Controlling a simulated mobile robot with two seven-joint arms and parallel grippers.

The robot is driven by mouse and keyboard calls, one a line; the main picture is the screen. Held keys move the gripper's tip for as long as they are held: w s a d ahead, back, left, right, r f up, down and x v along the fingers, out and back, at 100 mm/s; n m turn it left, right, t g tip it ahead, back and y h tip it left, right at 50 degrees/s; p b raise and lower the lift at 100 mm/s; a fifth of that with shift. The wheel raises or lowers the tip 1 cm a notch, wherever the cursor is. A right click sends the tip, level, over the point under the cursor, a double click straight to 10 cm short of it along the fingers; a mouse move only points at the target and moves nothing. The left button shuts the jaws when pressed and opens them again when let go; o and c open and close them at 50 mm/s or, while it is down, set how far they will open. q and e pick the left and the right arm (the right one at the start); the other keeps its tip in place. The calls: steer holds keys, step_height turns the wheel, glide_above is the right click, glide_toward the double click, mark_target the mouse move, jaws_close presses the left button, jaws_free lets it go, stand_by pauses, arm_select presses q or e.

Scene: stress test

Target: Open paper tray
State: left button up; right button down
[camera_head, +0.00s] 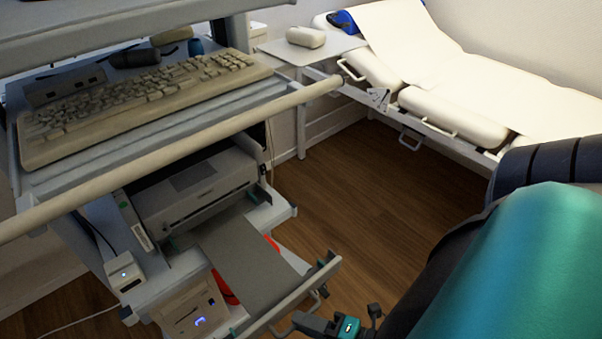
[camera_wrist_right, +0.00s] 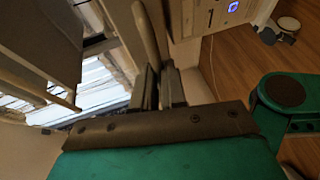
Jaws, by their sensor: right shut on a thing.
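A grey printer (camera_head: 195,188) sits on a lower shelf of the cart. Below and in front of it, a flat grey tray (camera_head: 250,268) stands out toward me, with a pale front edge and a thin handle (camera_head: 320,303). My right gripper (camera_head: 300,318) is at the tray's front, shut on the handle; the exact contact is small and partly hidden in the head view. In the right wrist view, the dark fingers (camera_wrist_right: 158,88) close around a pale bar, seen going up between them. My left gripper is not in view.
Above, a shelf holds a beige keyboard (camera_head: 140,100), with a long rail (camera_head: 170,155) along its front. A small white box (camera_head: 124,272) is at the cart's left. A padded bed (camera_head: 455,115) stands at the back right. Wooden floor (camera_head: 355,195) lies clear between.

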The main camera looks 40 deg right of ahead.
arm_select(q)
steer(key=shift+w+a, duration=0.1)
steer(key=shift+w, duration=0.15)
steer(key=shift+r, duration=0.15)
arm_select(e)
steer(key=c, duration=1.5)
jaws_free()
arm_select(q)
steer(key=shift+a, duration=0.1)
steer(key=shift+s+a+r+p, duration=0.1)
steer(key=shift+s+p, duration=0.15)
steer(key=shift+p, duration=0.25)
arm_select(e)
steer(key=v, duration=1.3)
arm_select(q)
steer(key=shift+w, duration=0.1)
